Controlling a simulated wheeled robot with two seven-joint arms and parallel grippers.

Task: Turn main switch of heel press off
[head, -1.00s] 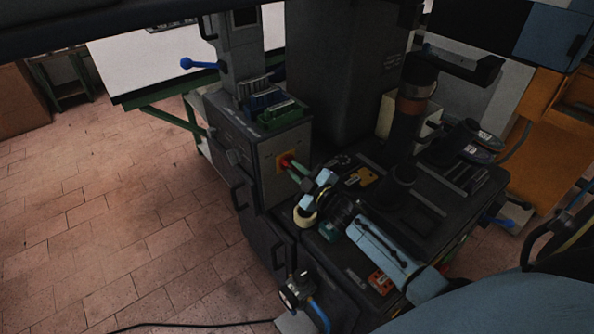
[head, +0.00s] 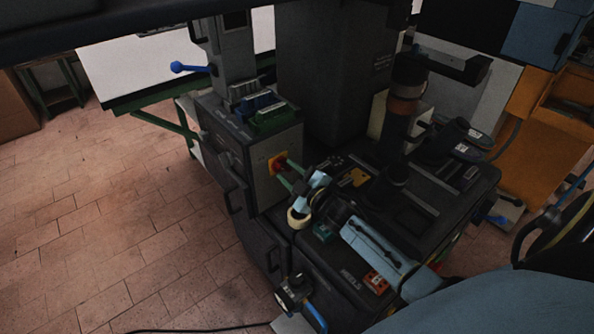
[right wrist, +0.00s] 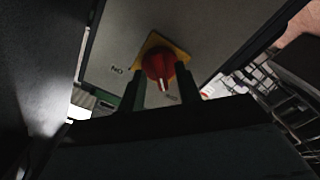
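The main switch is a red rotary knob (head: 279,164) on a yellow plate on the front panel of the heel press (head: 255,150). In the right wrist view the red knob (right wrist: 160,65) shows close up, with a white mark at its lower edge and upside-down lettering beside the plate. My right gripper (head: 287,172) is at the knob, its two greenish fingers pointing at it. In the right wrist view the fingers (right wrist: 159,88) stand apart on either side of the knob, with narrow gaps visible. Whether they touch it is unclear. My left gripper is not in view.
A blue-knobbed lever (head: 177,67) sticks out left of the press. An orange cabinet (head: 545,120) stands at right. The tiled floor (head: 110,230) at left is clear.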

